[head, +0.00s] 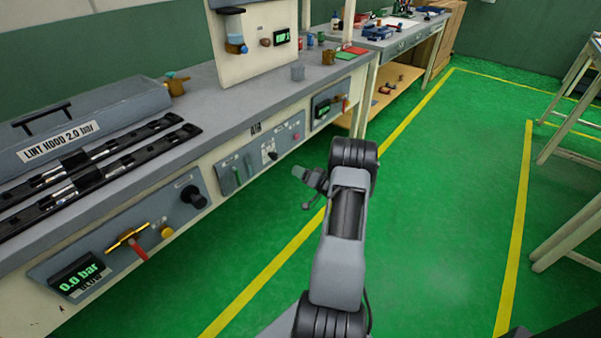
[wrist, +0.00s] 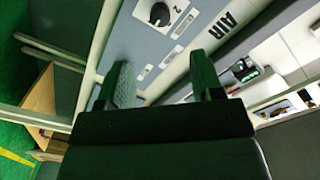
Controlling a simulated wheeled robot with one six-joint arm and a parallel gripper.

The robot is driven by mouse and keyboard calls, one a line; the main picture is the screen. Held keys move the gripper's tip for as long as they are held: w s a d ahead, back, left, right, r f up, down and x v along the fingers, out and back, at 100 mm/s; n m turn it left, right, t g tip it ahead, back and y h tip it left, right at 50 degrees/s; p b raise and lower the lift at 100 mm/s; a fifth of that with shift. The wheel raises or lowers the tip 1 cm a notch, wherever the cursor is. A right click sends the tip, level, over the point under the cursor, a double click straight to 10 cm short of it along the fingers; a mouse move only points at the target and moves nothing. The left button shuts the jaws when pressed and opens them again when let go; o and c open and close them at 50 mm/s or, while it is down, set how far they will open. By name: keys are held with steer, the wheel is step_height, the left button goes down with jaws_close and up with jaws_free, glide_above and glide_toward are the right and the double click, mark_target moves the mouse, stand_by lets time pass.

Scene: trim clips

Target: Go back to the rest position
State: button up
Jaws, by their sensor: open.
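My gripper (head: 303,190) hangs in front of the long workbench, over the green floor, at the end of my raised arm. In the wrist view its two fingers (wrist: 165,88) stand apart with nothing between them. Beyond them is the bench's front panel (wrist: 150,45), marked AIR, with a black knob. The fingers look apart from the panel, though the exact gap is hard to tell.
Yellow-lined green floor (head: 440,200) is clear; a table (head: 570,225) stands right.

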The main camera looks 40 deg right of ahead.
stand_by(0.3)
steer(key=s+d+f+g+h+p, duration=0.1)
steer(key=s+d+f+g+h, duration=0.4)
steer(key=f+g+h, duration=0.25)
steer(key=s+a+r+n+g+y+p, duration=0.1)
steer(key=s+a+r+p, duration=0.4)
steer(key=a+r, duration=0.8)
steer(key=s+a+r+n+g+y+p, duration=0.2)
steer(key=s+a+r+n+g+p, duration=0.1)
steer(key=a+r, duration=0.9)
steer(key=s+a+r+n+g+y+p, duration=0.1)
steer(key=s+a+r+n+g+p, duration=0.1)
steer(key=s+a+r+p, duration=0.5)
steer(key=a+r, duration=0.3)
steer(key=r, duration=0.2)
steer(key=a+r+n+p, duration=0.1)
steer(key=a+r, duration=0.2)
steer(key=r, duration=0.3)
steer(key=shift+s+a+r+g, duration=0.15)
steer(key=shift+s+a+g, duration=0.1)
steer(key=shift+a+g, duration=0.1)
